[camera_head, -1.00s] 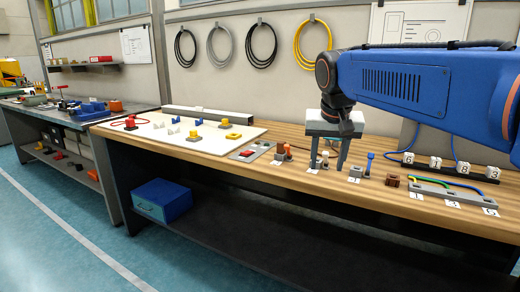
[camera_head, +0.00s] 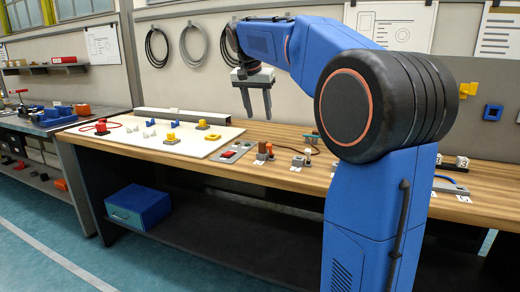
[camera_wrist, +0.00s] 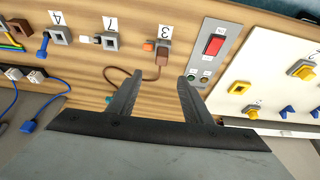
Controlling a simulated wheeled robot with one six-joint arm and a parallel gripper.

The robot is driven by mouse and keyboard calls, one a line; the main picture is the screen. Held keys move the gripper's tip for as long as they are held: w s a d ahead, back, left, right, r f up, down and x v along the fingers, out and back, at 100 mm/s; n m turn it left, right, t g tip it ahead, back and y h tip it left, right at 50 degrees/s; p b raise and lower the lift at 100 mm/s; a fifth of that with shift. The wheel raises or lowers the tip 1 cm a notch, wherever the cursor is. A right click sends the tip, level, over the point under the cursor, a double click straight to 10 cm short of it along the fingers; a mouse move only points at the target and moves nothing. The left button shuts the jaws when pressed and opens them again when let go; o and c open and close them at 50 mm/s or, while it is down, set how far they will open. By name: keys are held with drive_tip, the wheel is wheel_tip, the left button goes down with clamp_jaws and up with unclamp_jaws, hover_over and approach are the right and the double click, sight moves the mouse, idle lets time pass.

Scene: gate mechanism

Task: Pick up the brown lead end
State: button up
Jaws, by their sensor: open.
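The brown lead end (camera_wrist: 162,50) is a brown block beside the card marked 3 in the wrist view. A brown cable runs from it and curves away to a small teal piece (camera_wrist: 111,99). In the head view the brown lead end (camera_head: 262,149) stands on the wooden bench. A smaller orange piece (camera_wrist: 148,45) is close beside it. My gripper (camera_head: 258,115) is open and empty above the bench, with its fingers pointing down. In the wrist view my gripper (camera_wrist: 160,76) has the brown lead end just beyond the gap between its fingertips.
A grey panel with a red switch (camera_wrist: 214,46) lies beside the lead, and a white board (camera_head: 150,138) with yellow and blue pieces lies farther left. Sockets by cards 7 (camera_wrist: 108,41) and 4 (camera_wrist: 60,36) stand on the other side. Blue leads lie near the bench edge.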

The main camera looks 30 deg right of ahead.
drive_tip(key=x, duration=0.9)
drive_tip(key=shift+f, duration=0.2)
drive_tip(key=shift+x, duration=2.65)
drive_tip(key=shift+w+a, duration=0.1)
drive_tip(key=shift+a, duration=0.1)
clamp_jaws()
wheel_tip(320, 180, up, 18)
drive_tip(key=shift+f, duration=0.15)
hover_over(263, 141)
drive_tip(key=shift+f, duration=5.8)
